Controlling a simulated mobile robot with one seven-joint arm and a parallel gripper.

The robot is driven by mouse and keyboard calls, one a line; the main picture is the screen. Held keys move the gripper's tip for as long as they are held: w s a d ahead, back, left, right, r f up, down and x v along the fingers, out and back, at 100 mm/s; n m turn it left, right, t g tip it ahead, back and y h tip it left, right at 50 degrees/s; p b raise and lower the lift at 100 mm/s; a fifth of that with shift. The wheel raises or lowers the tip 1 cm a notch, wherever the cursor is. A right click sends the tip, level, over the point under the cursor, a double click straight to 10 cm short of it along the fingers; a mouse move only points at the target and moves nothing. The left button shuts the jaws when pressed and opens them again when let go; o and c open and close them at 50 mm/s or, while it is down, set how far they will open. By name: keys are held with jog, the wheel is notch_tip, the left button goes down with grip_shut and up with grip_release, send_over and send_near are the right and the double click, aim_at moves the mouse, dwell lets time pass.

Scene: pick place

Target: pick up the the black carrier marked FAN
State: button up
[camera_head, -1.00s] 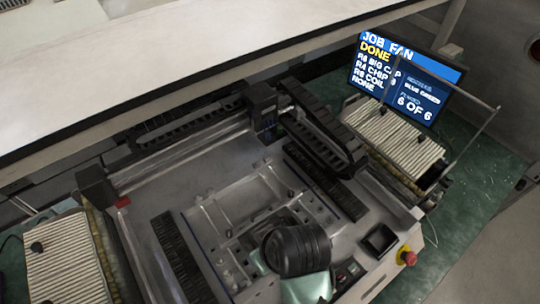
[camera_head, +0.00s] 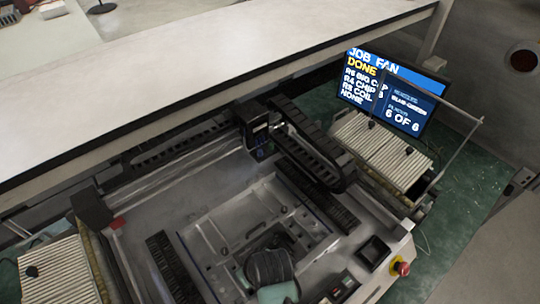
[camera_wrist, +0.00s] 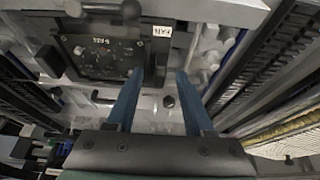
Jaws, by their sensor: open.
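The black carrier (camera_wrist: 100,58) lies flat in the upper left of the wrist view. It has white lettering on its dark face and a white tag reading FAN (camera_wrist: 162,31) at its right end. My gripper (camera_wrist: 161,73) is open, with two blue fingers and nothing held. In the picture its fingertips overlap the carrier's right end, with a dark upright part showing between them. I cannot tell the height gap or any contact. In the head view my gripper's dark wrist (camera_head: 268,268) is at the bottom middle and hides most of the carrier.
The machine bed (camera_head: 205,225) has rails and black toothed strips around it. A black cable chain (camera_head: 305,150) and a gantry cross behind. A screen (camera_head: 390,90) reads JOB FAN, DONE. Striped feeder banks (camera_head: 380,150) stand at right and left. A red stop button (camera_head: 402,268) is at front right.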

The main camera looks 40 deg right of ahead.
jog(key=shift+c, duration=0.3)
grip_shut()
dwell(0.3)
